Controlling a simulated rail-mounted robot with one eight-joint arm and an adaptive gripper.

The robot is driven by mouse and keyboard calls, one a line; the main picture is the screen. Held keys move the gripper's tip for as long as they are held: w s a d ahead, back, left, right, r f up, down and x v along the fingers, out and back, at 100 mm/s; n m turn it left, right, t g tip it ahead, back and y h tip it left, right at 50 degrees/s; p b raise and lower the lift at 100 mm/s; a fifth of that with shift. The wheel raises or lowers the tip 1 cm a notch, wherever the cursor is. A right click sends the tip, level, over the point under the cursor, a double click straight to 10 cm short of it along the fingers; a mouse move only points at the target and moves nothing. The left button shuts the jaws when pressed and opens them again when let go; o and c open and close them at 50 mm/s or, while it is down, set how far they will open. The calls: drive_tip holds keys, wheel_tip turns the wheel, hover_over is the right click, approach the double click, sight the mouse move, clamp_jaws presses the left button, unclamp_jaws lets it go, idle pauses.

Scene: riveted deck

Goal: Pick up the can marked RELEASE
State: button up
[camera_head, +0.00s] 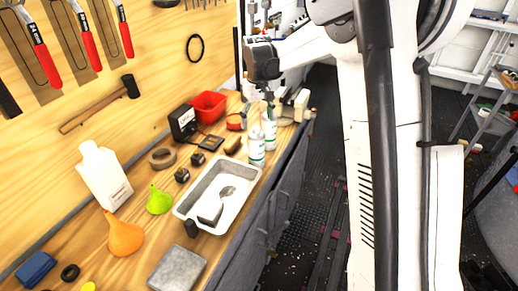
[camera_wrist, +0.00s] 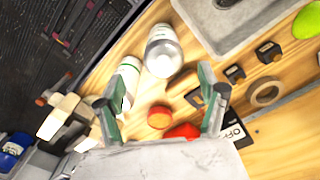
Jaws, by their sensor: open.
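Two white cans with green bands stand close together on the wooden bench: a nearer can (camera_head: 257,148) and a farther can (camera_head: 269,131). In the wrist view one can (camera_wrist: 163,52) shows its grey top above the gap between my fingers, and the other can (camera_wrist: 129,78) is by the left finger. I cannot read RELEASE on either. My gripper (camera_wrist: 160,98) is open with nothing between its fingertips. In the head view my gripper (camera_head: 268,97) is above and behind the cans, partly hidden by its own wrist.
A metal tray (camera_head: 180,211) with a spoon lies in front of the cans. A red bin (camera_head: 208,105), a black box (camera_head: 183,122) and small black blocks stand to the left. Pale blocks (camera_head: 301,104) stand at the bench's far right. The tool wall borders the left.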

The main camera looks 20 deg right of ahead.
sight(258, 127)
wheel_tip(258, 127, down, 3)
drive_tip(key=shift+f, duration=0.15)
drive_tip(key=shift+a+f+p, duration=0.15)
drive_tip(key=shift+f+p, duration=0.1)
drive_tip(key=shift+f, duration=1.05)
drive_tip(key=shift+a+f+p, duration=0.15)
drive_tip(key=shift+f+p, duration=0.1)
drive_tip(key=shift+f, duration=1)
clamp_jaws()
